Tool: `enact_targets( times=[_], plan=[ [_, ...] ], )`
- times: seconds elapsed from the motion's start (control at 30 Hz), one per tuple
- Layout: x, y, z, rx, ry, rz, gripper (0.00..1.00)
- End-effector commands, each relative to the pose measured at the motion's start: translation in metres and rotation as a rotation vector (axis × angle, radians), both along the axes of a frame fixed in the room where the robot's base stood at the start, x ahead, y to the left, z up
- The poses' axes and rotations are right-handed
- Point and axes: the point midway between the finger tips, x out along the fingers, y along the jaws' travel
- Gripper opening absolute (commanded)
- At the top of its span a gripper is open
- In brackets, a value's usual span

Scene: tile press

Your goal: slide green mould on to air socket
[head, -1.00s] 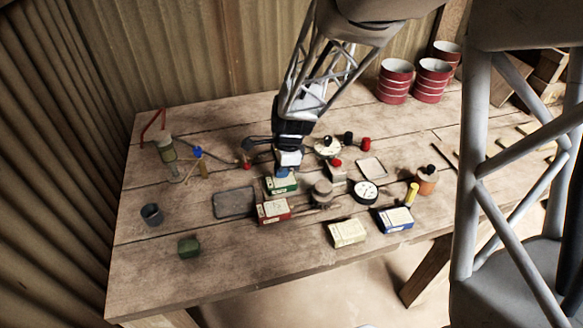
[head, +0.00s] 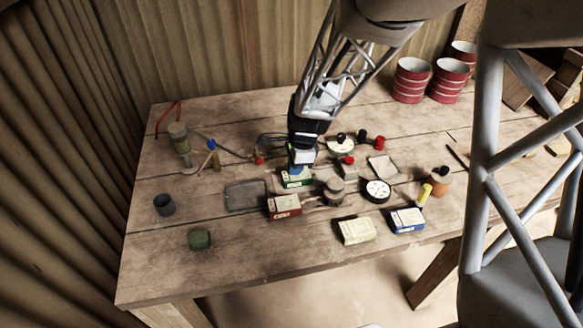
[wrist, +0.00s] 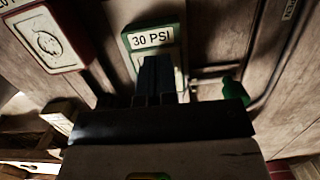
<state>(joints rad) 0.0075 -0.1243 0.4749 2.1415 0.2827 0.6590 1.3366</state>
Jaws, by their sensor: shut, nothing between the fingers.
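The green mould (head: 296,181) is a flat box with a green side and a pale top, lying on the table near the middle. In the wrist view it shows a "30 PSI" label (wrist: 152,39). My gripper (head: 299,172) is shut with nothing in it, pointing down at the mould. Its blue fingertips (wrist: 158,70) cover part of the mould's top; I cannot tell whether they touch it. A small green fitting (wrist: 235,90) beside thin pipes stands right of the mould in the wrist view. I cannot tell for certain which part is the air socket.
A red box (head: 284,207) lies close in front of the green one. Yellow (head: 355,231) and blue (head: 406,220) boxes lie nearer the front edge. A round gauge (head: 377,190) and a grey cylinder (head: 335,190) stand to the right. A dark tray (head: 246,196) lies left.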

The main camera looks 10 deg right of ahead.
Motion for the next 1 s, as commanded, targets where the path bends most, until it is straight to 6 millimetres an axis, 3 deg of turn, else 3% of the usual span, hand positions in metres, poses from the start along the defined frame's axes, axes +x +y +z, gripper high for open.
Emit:
enact_targets(
  times=[0.03, 0.7, 1.0],
  plan=[
    [-0.010, -0.008, -0.014, -0.002, 0.027, -0.003, 0.00],
    [-0.010, -0.085, -0.015, -0.001, 0.026, -0.006, 0.00],
    [-0.011, -0.097, -0.015, -0.001, 0.026, -0.003, 0.00]
  ],
)
